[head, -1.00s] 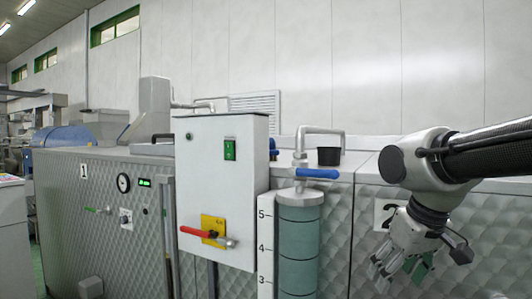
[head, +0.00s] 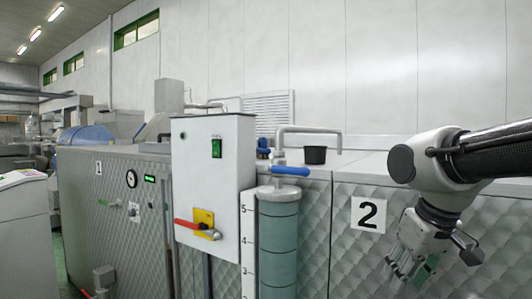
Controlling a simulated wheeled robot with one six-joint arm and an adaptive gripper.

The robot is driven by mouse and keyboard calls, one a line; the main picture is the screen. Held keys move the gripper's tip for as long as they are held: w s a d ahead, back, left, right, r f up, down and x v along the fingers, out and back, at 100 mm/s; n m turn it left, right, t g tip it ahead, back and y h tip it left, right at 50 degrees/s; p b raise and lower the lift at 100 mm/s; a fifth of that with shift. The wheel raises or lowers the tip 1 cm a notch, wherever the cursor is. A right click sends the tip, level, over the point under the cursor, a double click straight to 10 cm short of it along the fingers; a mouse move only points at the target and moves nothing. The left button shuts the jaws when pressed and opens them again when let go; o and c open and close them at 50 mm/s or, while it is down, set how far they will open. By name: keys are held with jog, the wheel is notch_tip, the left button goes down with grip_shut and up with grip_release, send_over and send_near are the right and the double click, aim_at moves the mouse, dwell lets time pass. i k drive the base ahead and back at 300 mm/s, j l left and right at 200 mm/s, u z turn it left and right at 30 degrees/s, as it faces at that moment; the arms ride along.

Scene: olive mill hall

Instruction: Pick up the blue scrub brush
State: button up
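I cannot make out a blue scrub brush for certain. A small blue object (head: 263,146) stands on the machine top behind the upright cylinder, partly hidden and too small to identify. My gripper (head: 398,272) hangs at the lower right, pointing down in front of the machine panel marked 2. Its fingers look apart, with greenish patches at the tips, and I see no object held. It is well to the right of the small blue object and lower in the picture.
A black cup (head: 315,155) stands on the machine top. A blue-handled valve (head: 290,171) tops the upright cylinder (head: 279,240). A grey control cabinet (head: 212,180) with a red handle (head: 188,224) juts forward. A white console (head: 25,220) stands at the left.

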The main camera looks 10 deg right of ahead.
aim_at(263, 152)
jog(key=k+z, duration=0.2)
jog(key=z, duration=0.3)
jog(key=k+l+z, duration=0.1)
jog(key=z, duration=0.4)
jog(key=i+j+z, duration=0.1)
jog(key=j+z, duration=0.15)
jog(key=j, duration=0.55)
jog(key=j+z, duration=0.25)
jog(key=j, duration=0.6)
